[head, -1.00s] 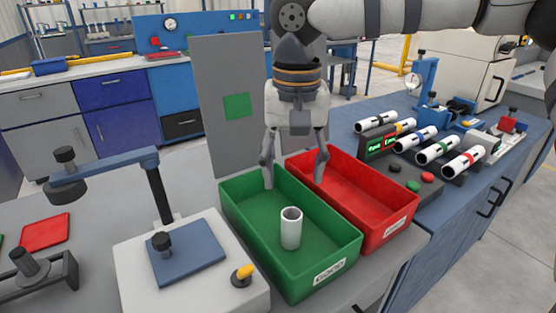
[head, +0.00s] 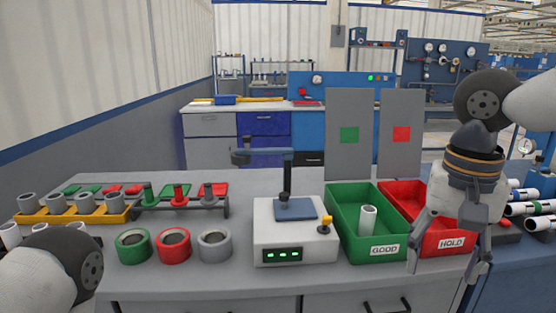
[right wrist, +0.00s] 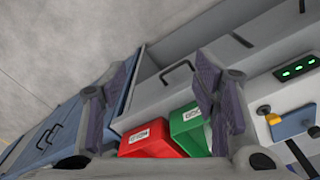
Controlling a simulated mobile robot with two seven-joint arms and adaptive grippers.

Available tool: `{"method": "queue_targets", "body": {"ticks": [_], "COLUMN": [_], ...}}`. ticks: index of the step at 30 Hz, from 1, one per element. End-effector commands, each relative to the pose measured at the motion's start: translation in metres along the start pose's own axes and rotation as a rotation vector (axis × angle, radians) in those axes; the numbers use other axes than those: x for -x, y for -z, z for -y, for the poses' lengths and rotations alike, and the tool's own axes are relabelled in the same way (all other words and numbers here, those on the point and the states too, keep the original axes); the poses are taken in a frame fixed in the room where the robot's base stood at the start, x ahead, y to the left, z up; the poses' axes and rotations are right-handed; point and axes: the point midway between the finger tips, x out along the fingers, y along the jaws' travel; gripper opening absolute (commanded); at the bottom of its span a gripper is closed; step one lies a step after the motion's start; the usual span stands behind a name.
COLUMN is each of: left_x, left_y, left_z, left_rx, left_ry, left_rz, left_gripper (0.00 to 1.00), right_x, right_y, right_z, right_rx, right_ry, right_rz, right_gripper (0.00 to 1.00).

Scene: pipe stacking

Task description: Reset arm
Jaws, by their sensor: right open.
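My right gripper (head: 443,272) is open and empty, with its fingers pointing down in front of the red HOLD bin (head: 451,243). Its two spread fingers also show in the right wrist view (right wrist: 162,88), with nothing between them. A white pipe (head: 367,222) stands upright in the green GOOD bin (head: 377,254), apart from the gripper. The right gripper hides part of the red bin. Part of my left arm shows at the lower left of the head view, but its gripper is out of view.
The white press station (head: 273,235) stands left of the green bin. Green, red and grey rings (head: 174,246) sit along the table front. A yellow rack (head: 75,212) holds several grey pipes. Striped pipes (head: 528,208) lie at the right edge.

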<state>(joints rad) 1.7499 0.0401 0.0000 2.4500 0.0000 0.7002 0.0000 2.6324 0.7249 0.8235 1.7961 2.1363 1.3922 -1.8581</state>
Motion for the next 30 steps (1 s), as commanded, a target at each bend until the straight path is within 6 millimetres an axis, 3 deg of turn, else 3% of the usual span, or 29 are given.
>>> {"method": "queue_targets", "body": {"ticks": [1,5,8,11,12,14,15,18,21,25,30], "left_x": [0.000,0.000,0.000,0.000,0.000,0.000,0.000,0.000,0.000,0.000,0.000], "left_y": [0.000,0.000,0.001,0.000,0.000,0.000,0.000,0.000,0.000,0.000,0.000], "left_z": [0.000,0.000,0.000,0.000,0.000,0.000,0.000,0.000,0.000,0.000,0.000], "left_rx": [0.000,0.000,0.000,0.000,0.000,0.000,0.000,0.000,0.000,0.000,0.000], "left_ry": [0.000,0.000,0.000,0.000,0.000,0.000,0.000,0.000,0.000,0.000,0.000], "left_rz": [0.000,0.001,-0.002,-0.001,0.000,0.001,0.001,0.000,-0.001,-0.001,0.000], "left_gripper": [0.55,0.55,0.55,0.55,0.55,0.55,0.55,0.55,0.55,0.55,0.55], "right_x": [-0.033,-0.114,-0.182,-0.254,-0.281,-0.313,-0.329,-0.348,-0.350,-0.346,-0.345], "right_y": [0.007,0.026,0.024,-0.013,-0.039,-0.086,-0.120,-0.197,-0.252,-0.284,-0.288], "right_z": [-0.008,-0.030,-0.044,-0.051,-0.054,-0.062,-0.070,-0.096,-0.120,-0.136,-0.138], "right_rx": [-0.027,-0.057,0.017,0.171,0.237,0.322,0.366,0.434,0.462,0.472,0.471], "right_ry": [-0.089,-0.268,-0.324,-0.270,-0.224,-0.154,-0.116,-0.053,-0.032,-0.027,-0.023], "right_rz": [-0.050,-0.246,-0.395,-0.447,-0.422,-0.341,-0.268,-0.072,0.088,0.190,0.203], "right_gripper": [0.55,0.55,0.55,0.55,0.55,0.55,0.55,0.55,0.55,0.55,0.55]}}
